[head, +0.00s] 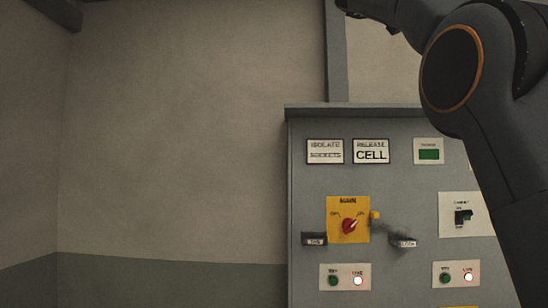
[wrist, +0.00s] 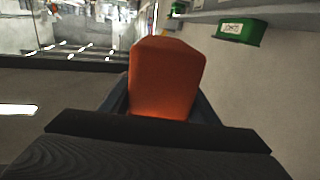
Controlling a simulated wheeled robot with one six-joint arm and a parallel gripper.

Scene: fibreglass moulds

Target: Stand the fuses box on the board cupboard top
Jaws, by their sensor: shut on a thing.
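The board cupboard (head: 305,200) is a grey cabinet with switches and labels, at the right of the head view. Its top (head: 370,105) shows only as a front edge; the upper surface is hidden from this low angle. In the wrist view my gripper (wrist: 160,105) is shut on an orange box (wrist: 167,72), with a dark finger on each side. No lettering shows on the box, so I cannot read whether it is the fuses box. The held box and the gripper's grip are not seen in the head view, and the box's place relative to the cupboard cannot be told.
My arm crosses the right of the head view, in front of the cupboard. A grey vertical trunking (head: 336,50) runs up the wall behind the cupboard. The wall to the left is bare. In the wrist view a green box (wrist: 240,31) sits at the upper right by a pale ledge.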

